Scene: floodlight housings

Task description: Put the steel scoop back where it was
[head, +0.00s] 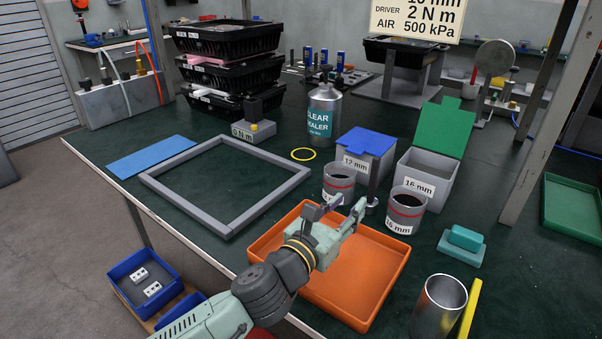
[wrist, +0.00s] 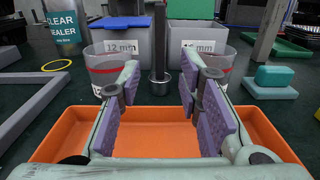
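The steel scoop appears to be the upright dark-grey metal piece (head: 373,180) with a long straight handle and a small round cup at its foot. The left cup (head: 338,185) and right cup (head: 404,211) each have a red band.
A blue-lidded 12 mm bin (head: 362,160) and a 16 mm bin (head: 421,181) with its green lid raised stand behind the scoop. A sealer can (head: 322,115), grey frame (head: 215,222), teal block (head: 464,240) and steel cylinder (head: 438,305) surround the area.

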